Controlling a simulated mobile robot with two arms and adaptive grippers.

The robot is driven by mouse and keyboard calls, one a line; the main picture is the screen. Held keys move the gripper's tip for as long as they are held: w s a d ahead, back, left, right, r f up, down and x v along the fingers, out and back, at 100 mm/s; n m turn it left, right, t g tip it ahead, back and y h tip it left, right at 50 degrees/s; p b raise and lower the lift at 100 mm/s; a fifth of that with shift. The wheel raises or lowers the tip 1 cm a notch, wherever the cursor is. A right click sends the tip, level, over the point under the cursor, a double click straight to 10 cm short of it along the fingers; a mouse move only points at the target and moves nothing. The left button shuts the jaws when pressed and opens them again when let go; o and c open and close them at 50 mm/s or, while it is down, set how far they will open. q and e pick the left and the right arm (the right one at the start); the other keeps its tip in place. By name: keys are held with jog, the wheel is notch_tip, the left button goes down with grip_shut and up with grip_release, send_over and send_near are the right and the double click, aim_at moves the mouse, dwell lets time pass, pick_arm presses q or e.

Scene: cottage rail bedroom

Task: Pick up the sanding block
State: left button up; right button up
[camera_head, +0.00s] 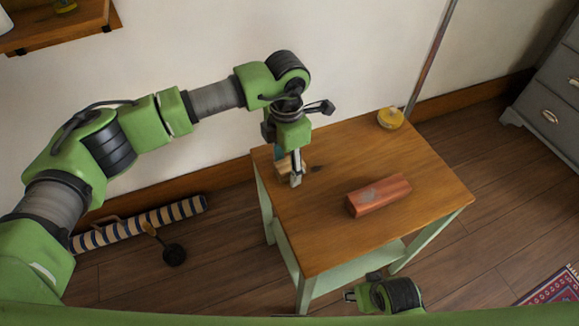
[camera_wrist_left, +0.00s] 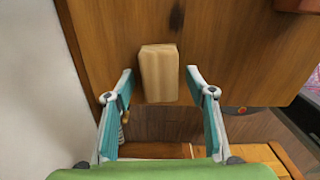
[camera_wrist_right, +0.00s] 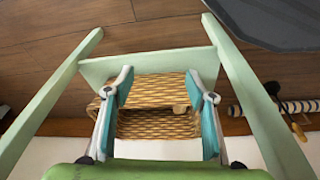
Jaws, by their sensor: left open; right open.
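A light wooden block, which looks like the sanding block (camera_wrist_left: 160,72), lies on the table top near its edge. In the left wrist view it sits between the spread fingers of my left gripper (camera_wrist_left: 160,80), with a gap on each side. In the head view my left gripper (camera_head: 290,176) points down at the table's left corner and largely hides this block (camera_head: 282,166). My right gripper (camera_head: 350,295) is low in front of the table, below its top. In the right wrist view its fingers (camera_wrist_right: 160,78) are open and hold nothing.
A red brick-like block (camera_head: 379,195) lies on the wooden table (camera_head: 340,240), and a yellow round item (camera_head: 390,118) stands at the back. A wicker basket (camera_wrist_right: 155,95) shows by the table's lower shelf (camera_wrist_right: 150,62). A grey cabinet (camera_head: 555,100) stands right.

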aim_at(287, 164)
pick_arm(q)
jog(key=c, duration=1.2)
pick_arm(e)
jog(key=shift+s+d, duration=0.1)
jog(key=shift+s, duration=0.1)
pick_arm(q)
jog(key=shift+r, duration=0.5)
notch_tip(287, 164, up, 2)
jog(key=shift+r, duration=0.25)
jog(key=s+d+r+p, duration=0.1)
jog(key=s+d+r, duration=0.6)
jog(key=d, duration=0.5)
notch_tip(287, 164, up, 2)
jog(key=shift+r, duration=0.25)
pick_arm(e)
jog(key=f, duration=0.3)
jog(key=shift+s+f, duration=0.2)
jog(key=shift+s, duration=0.1)
pick_arm(q)
jog(key=shift+d, duration=0.1)
